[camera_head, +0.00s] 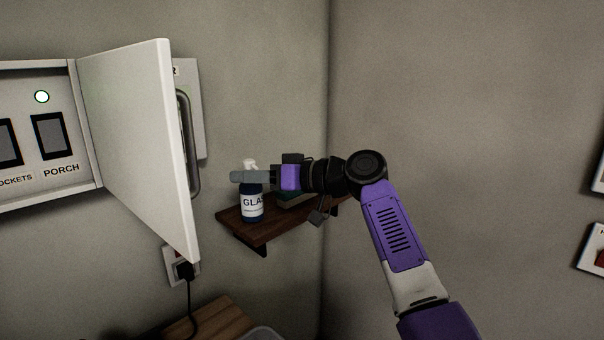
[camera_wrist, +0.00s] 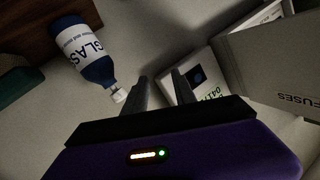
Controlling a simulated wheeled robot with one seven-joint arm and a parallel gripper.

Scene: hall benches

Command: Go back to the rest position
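My gripper (camera_head: 240,176) points left in the head view, held out in front of the small wall shelf and the blue bottle. In the wrist view its two fingers (camera_wrist: 160,86) stand apart with nothing between them. My arm reaches up from the lower right and bends at the elbow towards the left.
The open white cabinet door (camera_head: 135,130) is just left of my gripper. The blue bottle (camera_head: 252,206) stands on the brown shelf (camera_head: 270,232). Below are a plugged-in socket (camera_head: 174,262) and a wooden surface (camera_head: 215,318). A panel marked FUSES (camera_wrist: 275,75) shows in the wrist view.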

